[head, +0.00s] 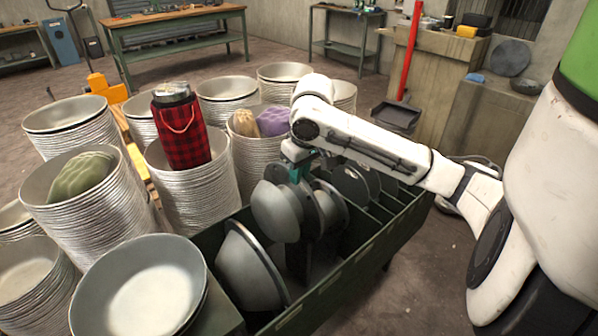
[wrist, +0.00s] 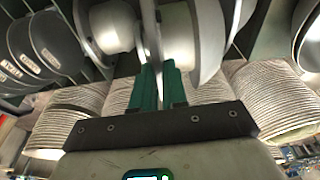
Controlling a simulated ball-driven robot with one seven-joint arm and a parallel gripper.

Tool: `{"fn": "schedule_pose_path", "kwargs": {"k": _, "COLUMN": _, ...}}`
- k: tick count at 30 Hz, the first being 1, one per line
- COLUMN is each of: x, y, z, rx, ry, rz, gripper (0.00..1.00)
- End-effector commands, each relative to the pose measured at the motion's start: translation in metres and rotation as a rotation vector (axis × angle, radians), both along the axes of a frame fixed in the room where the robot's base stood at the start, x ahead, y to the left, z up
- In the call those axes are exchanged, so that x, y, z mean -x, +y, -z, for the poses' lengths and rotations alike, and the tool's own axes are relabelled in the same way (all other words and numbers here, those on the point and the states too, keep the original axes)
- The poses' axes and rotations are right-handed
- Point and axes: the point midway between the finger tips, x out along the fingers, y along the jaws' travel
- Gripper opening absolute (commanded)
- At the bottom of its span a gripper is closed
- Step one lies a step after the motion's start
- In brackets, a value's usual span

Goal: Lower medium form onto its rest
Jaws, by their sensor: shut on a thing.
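The medium form (head: 274,212) is a grey, bowl-shaped block with a flat back. It hangs on edge over the green rack (head: 340,284), with its rounded side to the left. My gripper (head: 293,158) is shut on it at its top edge. In the wrist view the green fingers (wrist: 158,85) are closed beside the form (wrist: 207,38). Its lower edge is close to a dark divider, and I cannot tell whether it touches its rest.
A bigger grey form (head: 246,270) stands in the rack's near left slot. Another form (head: 328,206) is close on the right, with dark discs (head: 352,184) beyond. Stacks of metal bowls (head: 185,190) crowd the left. Slots at the rack's right look empty.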

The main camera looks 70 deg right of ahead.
Motion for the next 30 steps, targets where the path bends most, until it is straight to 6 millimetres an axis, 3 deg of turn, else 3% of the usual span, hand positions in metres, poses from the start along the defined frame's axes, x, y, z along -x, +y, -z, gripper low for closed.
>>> {"fn": "schedule_pose_path", "kwargs": {"k": 30, "x": 0.000, "y": 0.000, "z": 0.024, "rx": 0.002, "ry": -0.004, "rz": 0.001, "gripper": 0.00}}
